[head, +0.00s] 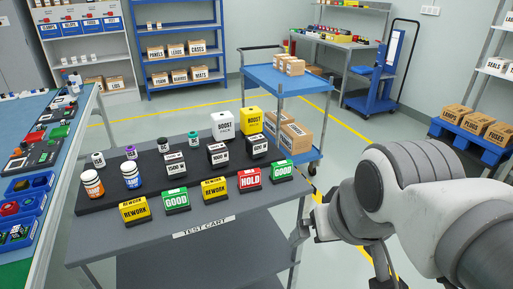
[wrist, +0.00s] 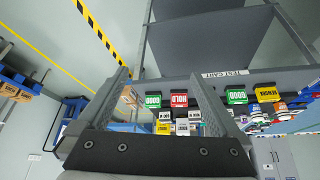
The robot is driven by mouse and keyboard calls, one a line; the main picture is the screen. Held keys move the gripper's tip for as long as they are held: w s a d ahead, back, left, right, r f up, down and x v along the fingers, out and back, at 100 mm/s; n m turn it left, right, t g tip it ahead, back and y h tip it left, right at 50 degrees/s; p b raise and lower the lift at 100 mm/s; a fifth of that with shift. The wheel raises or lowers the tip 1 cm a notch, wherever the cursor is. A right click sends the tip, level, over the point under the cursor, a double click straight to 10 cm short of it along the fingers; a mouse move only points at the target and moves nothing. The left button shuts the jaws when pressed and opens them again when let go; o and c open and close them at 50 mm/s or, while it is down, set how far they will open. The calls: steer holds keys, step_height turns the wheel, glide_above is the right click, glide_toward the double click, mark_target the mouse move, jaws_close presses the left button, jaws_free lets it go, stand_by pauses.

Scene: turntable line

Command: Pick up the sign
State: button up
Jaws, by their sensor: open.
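Several small tent-shaped signs stand in a row along the front of the test cart (head: 150,255): a yellow REWORK sign (head: 135,211), a green GOOD sign (head: 177,201), another yellow REWORK sign (head: 214,190), a red HOLD sign (head: 250,179) and a green GOOD sign (head: 281,171) at the right end. My gripper (wrist: 163,78) is open and empty. In the wrist view, the right-end GOOD sign (wrist: 153,101) and the HOLD sign (wrist: 180,101) show between its fingers, at a distance. One finger hides the middle REWORK sign there. In the head view my arm is right of the cart.
A blue-topped cart (head: 310,84) with cartons stands behind. A workbench (head: 85,125) is at left. Floor at right is partly open.

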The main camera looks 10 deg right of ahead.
step_height(320, 180, down, 5)
steer(key=b, duration=0.4)
steer(key=w+d+t+h+p, duration=0.2)
steer(key=w+d, duration=0.4)
steer(key=w, duration=0.3)
steer(key=n+t+y+p, duration=0.3)
steer(key=t+y+p, duration=0.2)
glide_toward(282, 174)
steer(key=b+x, duration=0.3)
steer(key=x, duration=0.4)
steer(key=shift+w+a+f, duration=0.1)
steer(key=shift+w+f, duration=0.05)
steer(key=shift+w, duration=0.2)
steer(key=shift+w+r+b+x, duration=0.1)
steer(key=shift+r+b+x, duration=0.15)
steer(key=shift+x, duration=0.7)
steer(key=shift+w+r+b+x, duration=0.1)
steer(key=shift+r+b+x, duration=0.2)
steer(key=shift+x, duration=0.7)
steer(key=shift+w+r+b+x, duration=0.1)
steer(key=shift+b+x, duration=0.25)
steer(key=shift+x, duration=0.6)
